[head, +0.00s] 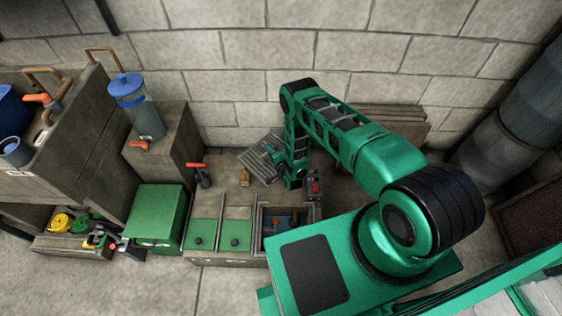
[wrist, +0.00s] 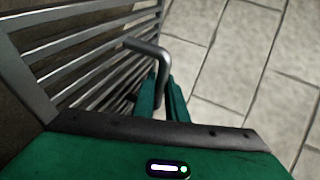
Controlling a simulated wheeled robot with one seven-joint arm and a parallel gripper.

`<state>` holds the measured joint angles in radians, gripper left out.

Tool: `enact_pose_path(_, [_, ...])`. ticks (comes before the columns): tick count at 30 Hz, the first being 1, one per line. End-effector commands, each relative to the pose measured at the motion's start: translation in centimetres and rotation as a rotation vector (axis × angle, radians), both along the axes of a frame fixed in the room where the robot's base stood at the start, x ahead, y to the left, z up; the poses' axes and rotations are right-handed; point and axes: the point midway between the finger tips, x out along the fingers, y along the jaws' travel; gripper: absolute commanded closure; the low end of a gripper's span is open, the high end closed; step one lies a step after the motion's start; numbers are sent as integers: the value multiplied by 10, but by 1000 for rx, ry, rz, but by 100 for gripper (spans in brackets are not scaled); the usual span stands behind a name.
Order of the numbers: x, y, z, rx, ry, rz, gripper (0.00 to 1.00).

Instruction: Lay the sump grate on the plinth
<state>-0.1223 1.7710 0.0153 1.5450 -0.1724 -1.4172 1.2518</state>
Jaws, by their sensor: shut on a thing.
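The sump grate (head: 258,160) is a grey metal panel of parallel bars, tilted beside my forearm in the head view. In the wrist view the grate (wrist: 95,60) fills the upper left, with a bent metal handle (wrist: 150,48) standing out from it. My gripper (wrist: 166,92) is shut on that handle, one green finger on each side. In the head view the grate is above the back of the low bench, and my fingers are hard to make out beside the arm. I cannot tell which surface is the plinth.
The low bench (head: 225,259) has green lids and an open compartment. A blue-lidded canister (head: 138,105) is at left. Wooden slats (head: 390,113) lie behind my arm.

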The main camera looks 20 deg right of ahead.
Motion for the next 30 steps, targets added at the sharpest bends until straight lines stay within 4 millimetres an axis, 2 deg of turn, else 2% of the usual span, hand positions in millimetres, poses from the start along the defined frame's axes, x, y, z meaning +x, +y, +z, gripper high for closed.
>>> enact_pose_path(6, [1, -39, -24, -1, -2, 1, 100])
enact_pose_path(12, [2, -61, -36, 1, -2, 0, 100])
enact_pose_path(17, [2, -64, -43, 2, -3, 1, 100])
enact_pose_path(25, [2, -64, -74, 2, -3, 0, 100])
enact_pose_path(30, [2, -64, -77, 2, -4, 0, 100])
